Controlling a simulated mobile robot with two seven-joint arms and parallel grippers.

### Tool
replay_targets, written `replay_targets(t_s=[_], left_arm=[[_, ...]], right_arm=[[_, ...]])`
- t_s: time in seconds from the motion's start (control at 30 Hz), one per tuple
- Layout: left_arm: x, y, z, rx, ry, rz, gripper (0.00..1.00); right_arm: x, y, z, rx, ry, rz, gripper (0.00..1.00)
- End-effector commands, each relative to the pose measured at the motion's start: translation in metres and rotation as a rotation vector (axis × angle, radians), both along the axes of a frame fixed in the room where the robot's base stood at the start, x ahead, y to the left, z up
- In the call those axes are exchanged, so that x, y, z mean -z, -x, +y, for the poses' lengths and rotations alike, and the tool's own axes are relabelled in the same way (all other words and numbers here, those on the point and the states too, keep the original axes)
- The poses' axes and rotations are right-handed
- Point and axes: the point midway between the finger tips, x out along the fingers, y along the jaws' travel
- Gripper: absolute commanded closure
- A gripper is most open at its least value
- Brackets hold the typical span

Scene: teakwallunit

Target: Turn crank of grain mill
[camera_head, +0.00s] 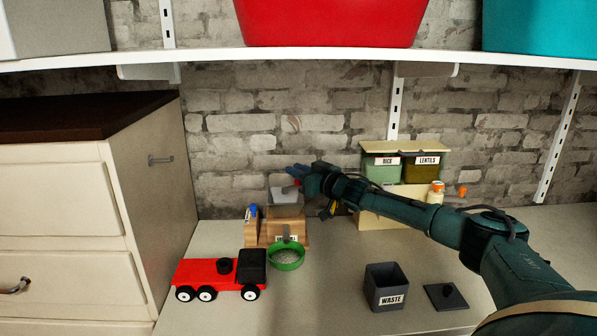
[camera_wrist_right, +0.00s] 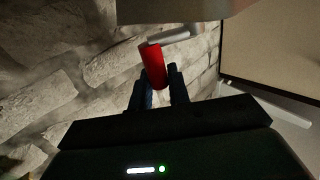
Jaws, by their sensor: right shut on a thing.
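The grain mill has a wooden body (camera_head: 278,230) and a pale hopper (camera_head: 283,190) on top. It stands on the counter near the brick wall. My right gripper (camera_head: 294,171) is beside the hopper. In the right wrist view the gripper (camera_wrist_right: 160,90) is shut on the red crank handle (camera_wrist_right: 152,62), whose upper end sticks out past the fingers. A grey crank rod (camera_wrist_right: 172,38) runs from the handle's end. In the head view the gripper and forearm hide most of the crank. A green bowl (camera_head: 286,258) holding pale grain sits in front of the mill. My left gripper is not in view.
A red toy truck (camera_head: 222,273) stands left of the bowl. A grey waste bin (camera_head: 385,287) and its lid (camera_head: 446,296) are at front right. Rice and lentil containers (camera_head: 405,168) stand behind my right arm. A white shelf (camera_head: 330,57) spans above; a drawer cabinet (camera_head: 75,215) stands left.

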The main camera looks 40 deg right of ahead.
Motion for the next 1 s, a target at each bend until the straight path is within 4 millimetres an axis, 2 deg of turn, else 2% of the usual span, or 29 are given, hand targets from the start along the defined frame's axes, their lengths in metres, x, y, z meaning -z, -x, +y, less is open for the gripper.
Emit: replay_targets(t_s=[0.1,0.13,0.33,0.67,0.87,1.0], left_arm=[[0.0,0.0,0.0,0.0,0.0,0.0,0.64],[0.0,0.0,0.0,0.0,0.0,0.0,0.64],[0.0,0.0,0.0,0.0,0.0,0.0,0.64],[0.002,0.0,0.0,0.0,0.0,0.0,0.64],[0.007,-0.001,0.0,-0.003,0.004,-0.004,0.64],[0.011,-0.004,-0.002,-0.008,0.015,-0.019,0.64]], right_arm=[[-0.001,0.0,-0.001,0.002,0.0,-0.002,1.0],[-0.001,0.0,-0.001,0.002,0.0,-0.002,0.8],[-0.001,0.0,0.0,0.002,0.0,-0.001,0.64],[0.002,0.003,-0.001,0.001,-0.001,0.001,0.63],[0.004,0.025,-0.005,0.002,0.0,0.003,0.63],[0.006,0.051,-0.01,0.002,0.002,0.004,0.63]])
